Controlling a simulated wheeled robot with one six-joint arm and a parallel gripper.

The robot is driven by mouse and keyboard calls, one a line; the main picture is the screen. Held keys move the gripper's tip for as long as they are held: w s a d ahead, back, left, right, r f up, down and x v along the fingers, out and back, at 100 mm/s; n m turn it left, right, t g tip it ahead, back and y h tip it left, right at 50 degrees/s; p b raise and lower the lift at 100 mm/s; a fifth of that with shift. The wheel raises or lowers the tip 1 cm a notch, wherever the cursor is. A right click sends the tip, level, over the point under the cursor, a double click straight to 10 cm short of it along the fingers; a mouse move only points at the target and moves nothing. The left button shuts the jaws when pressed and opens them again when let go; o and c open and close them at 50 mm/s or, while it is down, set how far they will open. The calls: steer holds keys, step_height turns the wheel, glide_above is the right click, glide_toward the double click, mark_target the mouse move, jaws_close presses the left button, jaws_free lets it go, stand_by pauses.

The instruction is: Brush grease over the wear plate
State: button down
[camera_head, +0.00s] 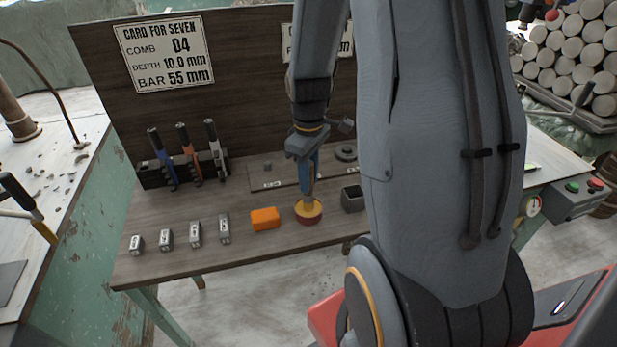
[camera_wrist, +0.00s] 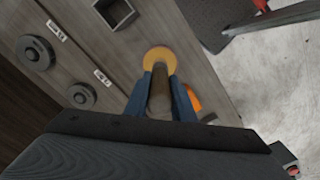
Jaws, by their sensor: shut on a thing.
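My gripper (camera_head: 306,182) points down over the front of the wooden bench, its two blue fingers shut on a brush with a brown handle. In the wrist view, the handle (camera_wrist: 160,95) stands between the fingers of my gripper (camera_wrist: 160,82). The brush's lower end is at a round pot (camera_head: 309,217) with yellow content, which looks like grease; the pot (camera_wrist: 159,53) also shows in the wrist view. The bristles are hidden, and I cannot tell how deep they sit. No wear plate can be made out for certain; a flat grey panel (camera_head: 262,182) lies behind my gripper.
An orange block (camera_head: 264,218) lies just left of the pot, and a dark open square box (camera_head: 353,198) stands right. Several small grey blocks (camera_head: 196,234) line the front edge. A rack (camera_head: 154,178) of tools stands behind. Dark round discs (camera_wrist: 80,95) lie on the panel.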

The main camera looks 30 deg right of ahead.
steer(key=shift+r+p, duration=3.15)
steer(key=shift+r, duration=0.35)
steer(key=shift+a, duration=0.1)
